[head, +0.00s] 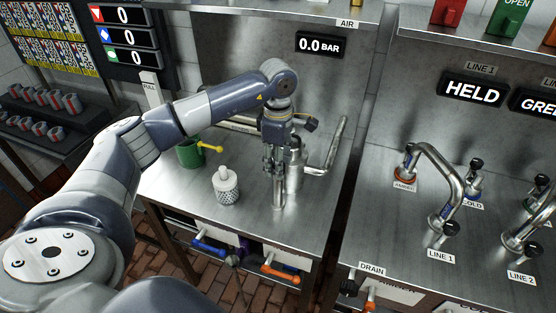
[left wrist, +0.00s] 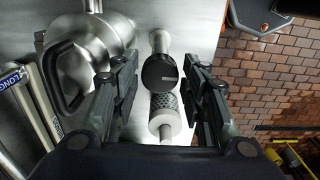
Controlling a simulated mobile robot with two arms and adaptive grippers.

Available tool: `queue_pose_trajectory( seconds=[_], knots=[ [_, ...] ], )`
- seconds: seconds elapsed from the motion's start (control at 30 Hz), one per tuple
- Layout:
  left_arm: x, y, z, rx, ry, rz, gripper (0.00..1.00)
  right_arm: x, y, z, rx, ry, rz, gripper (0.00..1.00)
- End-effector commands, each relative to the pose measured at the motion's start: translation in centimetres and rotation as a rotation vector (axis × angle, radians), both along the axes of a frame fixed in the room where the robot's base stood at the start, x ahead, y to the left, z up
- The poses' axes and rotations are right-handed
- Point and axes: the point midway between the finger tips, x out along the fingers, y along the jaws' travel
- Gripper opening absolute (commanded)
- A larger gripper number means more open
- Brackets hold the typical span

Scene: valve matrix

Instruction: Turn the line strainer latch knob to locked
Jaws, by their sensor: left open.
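My left gripper (head: 273,168) points down over the steel bench, its fingers apart. In the left wrist view a round black knob (left wrist: 160,71) with a small pale mark sits between the open fingers (left wrist: 163,95), touching neither as far as I can see. It tops a short metal post, which also shows below the gripper in the head view (head: 279,194). I cannot read whether the knob is locked. A perforated strainer basket with a pale top (head: 226,186) stands left of the gripper; it also shows below the knob in the left wrist view (left wrist: 164,117). My right gripper is not in view.
A steel jug-like vessel (left wrist: 92,50) with a black handle is close beside the gripper. A green mug (head: 189,153) stands at the back left. A bent pipe (head: 331,150) rises to the right. Blue and orange handles (head: 280,273) project below the front edge.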

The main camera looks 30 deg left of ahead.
Motion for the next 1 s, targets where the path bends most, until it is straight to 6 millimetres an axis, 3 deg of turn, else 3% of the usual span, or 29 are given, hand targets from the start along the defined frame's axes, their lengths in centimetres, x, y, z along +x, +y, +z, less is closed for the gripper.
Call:
queue_pose_trajectory(
  seconds=[0.03,0.17,0.63,1.0],
  knots=[
    [0.0,0.0,0.0,0.000,0.000,0.000,0.39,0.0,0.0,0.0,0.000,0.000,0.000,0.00],
    [0.0,0.0,0.0,0.000,0.000,0.000,0.09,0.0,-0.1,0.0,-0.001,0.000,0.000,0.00],
    [0.0,0.0,-0.2,0.001,0.000,-0.072,0.08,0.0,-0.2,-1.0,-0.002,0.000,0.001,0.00],
    [0.1,0.0,-0.3,0.000,-0.001,-0.365,0.08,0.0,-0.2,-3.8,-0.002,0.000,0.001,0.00]
  ],
)
